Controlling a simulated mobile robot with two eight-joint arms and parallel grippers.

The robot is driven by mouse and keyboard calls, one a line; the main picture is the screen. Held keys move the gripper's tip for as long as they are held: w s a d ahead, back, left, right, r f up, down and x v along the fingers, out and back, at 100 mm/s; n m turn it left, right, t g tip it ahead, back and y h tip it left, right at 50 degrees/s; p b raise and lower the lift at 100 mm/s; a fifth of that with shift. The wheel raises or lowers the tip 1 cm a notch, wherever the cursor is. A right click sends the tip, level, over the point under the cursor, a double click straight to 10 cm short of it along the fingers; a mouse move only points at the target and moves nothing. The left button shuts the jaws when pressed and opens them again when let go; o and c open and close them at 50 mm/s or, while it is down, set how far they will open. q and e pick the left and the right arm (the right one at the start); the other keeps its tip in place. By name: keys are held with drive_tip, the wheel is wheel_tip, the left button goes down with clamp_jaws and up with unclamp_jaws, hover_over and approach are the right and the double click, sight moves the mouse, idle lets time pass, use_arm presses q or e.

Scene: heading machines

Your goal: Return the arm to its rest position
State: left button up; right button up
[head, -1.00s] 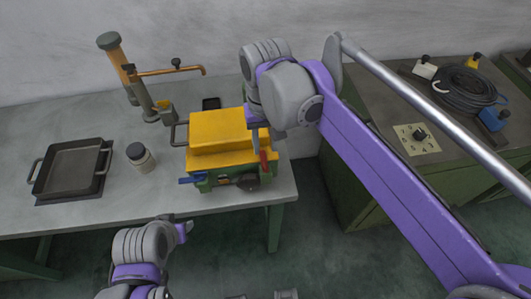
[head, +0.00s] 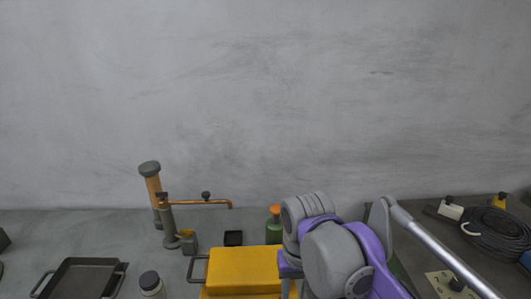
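My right arm comes in from the lower right, with a purple link and grey wrist joints. The visible top of my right gripper (head: 288,268) is at the bottom edge, over the right part of the yellow box (head: 240,268). Its fingertips are cut off or hidden, so I cannot see whether it is open or holds anything. The box has a dark handle on its left side; its lower part is out of view. My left arm and gripper are not in view.
On the grey worktop (head: 75,230) are a black tray (head: 82,278), a dark-lidded jar (head: 151,284), a copper pipe stand (head: 170,222), a small black square (head: 233,238) and a green bottle (head: 274,228) with an orange cap. A coiled cable (head: 497,232) lies at right. A bare wall stands behind.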

drive_tip(key=s+d+f+t, duration=0.2)
drive_tip(key=s+d+f, duration=0.3)
drive_tip(key=f, duration=0.2)
drive_tip(key=s+d+f+t, duration=0.3)
drive_tip(key=s+d+f, duration=0.2)
drive_tip(key=f, duration=0.3)
drive_tip(key=shift+s+d+f+m, duration=0.15)
drive_tip(key=shift+s+d+m, duration=0.2)
drive_tip(key=shift+s, duration=0.3)
